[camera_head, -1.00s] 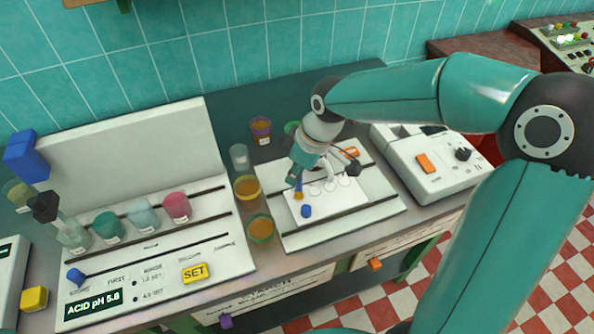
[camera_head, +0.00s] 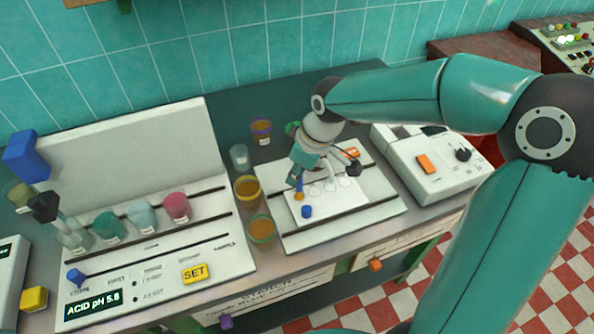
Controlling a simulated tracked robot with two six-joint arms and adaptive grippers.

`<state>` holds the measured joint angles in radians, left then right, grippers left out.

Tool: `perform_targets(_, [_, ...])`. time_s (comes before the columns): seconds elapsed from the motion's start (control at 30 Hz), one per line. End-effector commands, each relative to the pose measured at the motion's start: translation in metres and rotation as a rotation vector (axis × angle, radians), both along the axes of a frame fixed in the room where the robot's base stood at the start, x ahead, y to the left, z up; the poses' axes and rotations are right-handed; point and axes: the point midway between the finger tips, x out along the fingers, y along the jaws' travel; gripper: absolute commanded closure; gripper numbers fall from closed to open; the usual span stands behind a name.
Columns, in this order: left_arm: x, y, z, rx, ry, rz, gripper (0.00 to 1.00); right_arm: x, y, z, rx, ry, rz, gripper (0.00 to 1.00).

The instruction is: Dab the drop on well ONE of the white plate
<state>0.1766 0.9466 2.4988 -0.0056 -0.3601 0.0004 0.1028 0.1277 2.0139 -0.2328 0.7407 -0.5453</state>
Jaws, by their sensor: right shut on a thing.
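The white plate (camera_head: 327,211) lies on a pale tray (camera_head: 381,209) in the middle of the bench. Round wells show along its back edge, partly hidden by my right gripper; which is well ONE I cannot tell. My right gripper (camera_head: 299,182) is over the plate's back left part, shut on a thin blue dropper (camera_head: 299,188) with an amber lower end. The dropper's tip is at or just above the plate; contact is not clear. A small blue cap (camera_head: 306,211) sits on the plate's front left. My left gripper is not in view.
Amber beakers (camera_head: 248,190) stand close left of the tray, with a clear glass (camera_head: 239,157) and a brown jar (camera_head: 261,131) behind. A white instrument (camera_head: 427,165) stands right. A panel with coloured pots and a SET button (camera_head: 195,273) fills the left.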

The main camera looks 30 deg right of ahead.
Motion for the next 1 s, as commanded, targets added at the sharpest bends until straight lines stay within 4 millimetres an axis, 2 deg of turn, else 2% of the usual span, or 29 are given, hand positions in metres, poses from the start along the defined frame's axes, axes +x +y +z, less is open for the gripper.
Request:
perform_targets(0.73, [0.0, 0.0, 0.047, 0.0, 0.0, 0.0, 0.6, 0.001, 0.0, 0.063, 0.0, -0.005, -0.001, 1.0])
perform_targets(1.0, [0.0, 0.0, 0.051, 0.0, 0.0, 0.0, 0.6, 0.001, 0.0, 0.069, 0.0, -0.004, -0.001, 1.0])
